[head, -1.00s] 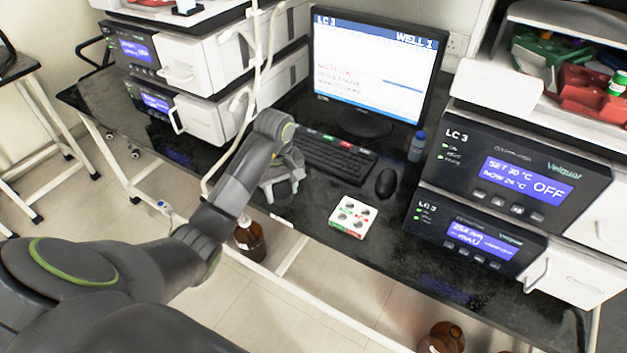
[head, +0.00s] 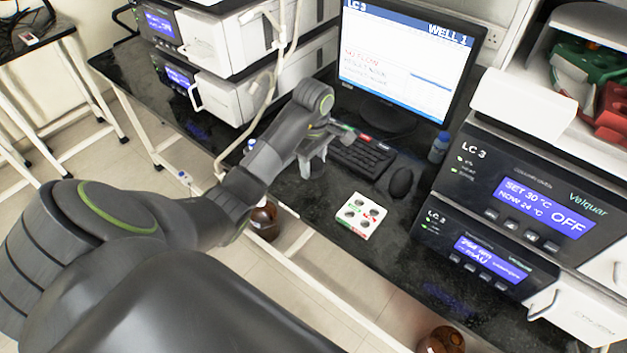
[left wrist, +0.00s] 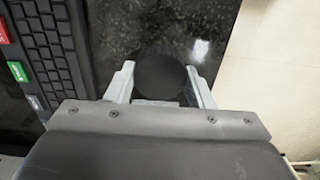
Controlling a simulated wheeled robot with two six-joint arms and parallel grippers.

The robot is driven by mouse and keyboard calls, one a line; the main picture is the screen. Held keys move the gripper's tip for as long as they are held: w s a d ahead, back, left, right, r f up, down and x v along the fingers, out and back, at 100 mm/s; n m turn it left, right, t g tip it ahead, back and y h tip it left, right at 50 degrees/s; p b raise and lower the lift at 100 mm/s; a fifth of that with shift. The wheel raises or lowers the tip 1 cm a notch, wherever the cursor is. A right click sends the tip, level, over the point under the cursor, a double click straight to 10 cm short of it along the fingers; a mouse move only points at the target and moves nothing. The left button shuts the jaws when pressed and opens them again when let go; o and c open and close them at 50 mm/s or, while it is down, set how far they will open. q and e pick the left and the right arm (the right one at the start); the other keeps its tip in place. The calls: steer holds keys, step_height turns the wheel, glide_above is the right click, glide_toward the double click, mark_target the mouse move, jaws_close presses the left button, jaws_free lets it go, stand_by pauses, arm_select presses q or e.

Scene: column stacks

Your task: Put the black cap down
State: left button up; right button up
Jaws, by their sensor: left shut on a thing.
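The black cap (left wrist: 160,77) shows as a dark round disc in the left wrist view. My left gripper (left wrist: 160,84) is shut on it, with one pale finger on each side. In the head view my left gripper (head: 312,163) is above the black bench top, just left of the keyboard. The cap is hidden there by the gripper and arm. How far the cap is above the bench is hard to tell. My right gripper is not in view.
The keyboard (head: 362,157) and mouse (head: 401,182) lie right of my gripper. Instrument stacks (head: 255,85) stand left and right (head: 520,200). Brown bottles (head: 264,222) stand below the bench.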

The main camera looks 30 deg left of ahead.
mark_target(313, 184)
arm_select(q)
steer(key=shift+f+b, duration=0.4)
steer(key=shift+f, duration=2.15)
steer(key=shift+f, duration=0.15)
steer(key=o, duration=0.9)
steer(key=shift+o, duration=0.2)
